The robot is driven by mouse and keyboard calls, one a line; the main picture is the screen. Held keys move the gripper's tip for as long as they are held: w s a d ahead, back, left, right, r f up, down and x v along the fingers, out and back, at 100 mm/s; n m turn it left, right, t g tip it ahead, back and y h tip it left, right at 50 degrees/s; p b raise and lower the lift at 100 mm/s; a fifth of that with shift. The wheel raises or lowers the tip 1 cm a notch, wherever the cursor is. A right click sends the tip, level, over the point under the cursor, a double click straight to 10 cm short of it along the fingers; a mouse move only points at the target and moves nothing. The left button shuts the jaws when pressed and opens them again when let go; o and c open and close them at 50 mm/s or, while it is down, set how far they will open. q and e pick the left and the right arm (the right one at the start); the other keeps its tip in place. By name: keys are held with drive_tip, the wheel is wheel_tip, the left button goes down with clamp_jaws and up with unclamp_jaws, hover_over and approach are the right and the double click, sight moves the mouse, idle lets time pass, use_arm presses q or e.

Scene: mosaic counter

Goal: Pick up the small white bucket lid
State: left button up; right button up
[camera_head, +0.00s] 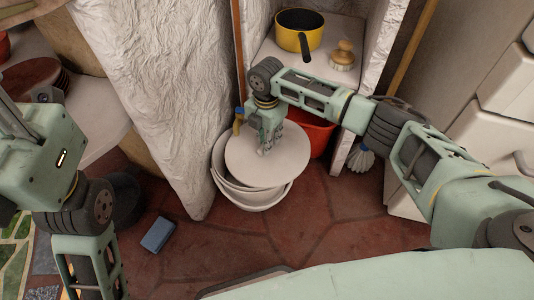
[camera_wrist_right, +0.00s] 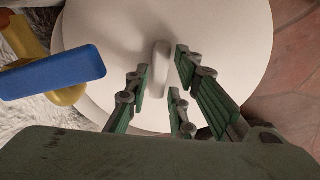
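The white bucket lid (camera_head: 282,158) is a round off-white disc lying over stacked white bowls or buckets (camera_head: 222,158) on the floor. In the right wrist view the lid (camera_wrist_right: 225,45) fills most of the picture, with a raised bar handle (camera_wrist_right: 160,68) at its middle. My right gripper (camera_head: 265,150) is above the lid. In the wrist view its green fingers (camera_wrist_right: 165,75) are apart, on either side of the handle, with gaps visible; whether they touch the lid is unclear. My left arm is at the left, and its fingertips are not visible.
A blue and yellow object (camera_wrist_right: 52,72) is close left of the lid. A red bucket (camera_head: 318,132) stands behind it. A shelf holds a yellow pot (camera_head: 299,32) and a brush (camera_head: 342,56). A rough white wall (camera_head: 150,75) is left. A blue block (camera_head: 158,235) lies on open floor.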

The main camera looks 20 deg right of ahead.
drive_tip(key=shift+f, duration=0.55)
drive_tip(key=shift+c, duration=0.6)
clamp_jaws()
drive_tip(key=shift+r, duration=0.2)
